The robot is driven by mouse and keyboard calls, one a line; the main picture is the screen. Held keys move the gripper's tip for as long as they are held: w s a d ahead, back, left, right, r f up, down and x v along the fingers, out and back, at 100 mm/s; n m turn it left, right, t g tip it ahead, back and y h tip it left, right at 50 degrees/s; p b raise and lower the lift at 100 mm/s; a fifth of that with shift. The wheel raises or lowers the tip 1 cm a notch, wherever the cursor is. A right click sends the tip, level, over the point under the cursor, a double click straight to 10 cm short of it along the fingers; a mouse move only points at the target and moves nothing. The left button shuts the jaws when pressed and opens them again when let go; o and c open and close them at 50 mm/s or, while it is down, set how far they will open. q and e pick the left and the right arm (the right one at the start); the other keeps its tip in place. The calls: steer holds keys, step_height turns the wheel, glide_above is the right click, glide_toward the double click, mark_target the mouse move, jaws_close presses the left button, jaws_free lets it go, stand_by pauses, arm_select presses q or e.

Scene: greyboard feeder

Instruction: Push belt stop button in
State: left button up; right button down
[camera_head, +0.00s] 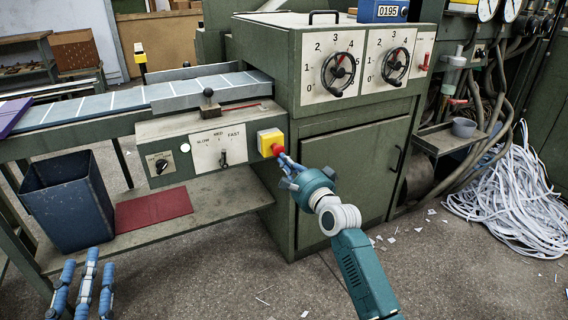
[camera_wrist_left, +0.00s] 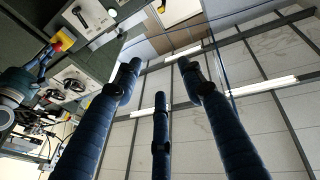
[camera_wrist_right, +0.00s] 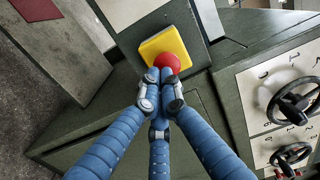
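The belt stop button is a red knob (camera_head: 277,149) on a yellow box (camera_head: 265,139) at the right end of the feeder's control panel. It also shows in the right wrist view, as a red knob (camera_wrist_right: 169,62) on a yellow plate (camera_wrist_right: 158,44). My right gripper (camera_head: 283,158) has its fingers drawn together, and the tips are at the lower edge of the knob. They look to be touching it or very close; I cannot tell how far in the button is. My left gripper (camera_head: 85,268) is low at the front left, empty, its fingers spread (camera_wrist_left: 160,85).
The panel carries a speed lever (camera_head: 223,157) and a rotary switch (camera_head: 161,164). A dark blue bin (camera_head: 68,200) and a red board (camera_head: 153,209) are on the lower shelf. Two handwheels (camera_head: 338,73) are on the green cabinet. White strips (camera_head: 515,195) lie on the floor at right.

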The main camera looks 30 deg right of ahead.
arm_select(q)
steer(key=shift+s+r+t+h, duration=0.15)
steer(key=shift+r+t, duration=0.05)
steer(key=shift+r, duration=0.35)
steer(key=shift+s+r+t+h, duration=0.15)
steer(key=shift+r+t, duration=0.05)
steer(key=shift+r, duration=0.3)
arm_select(e)
steer(key=shift+w, duration=0.45)
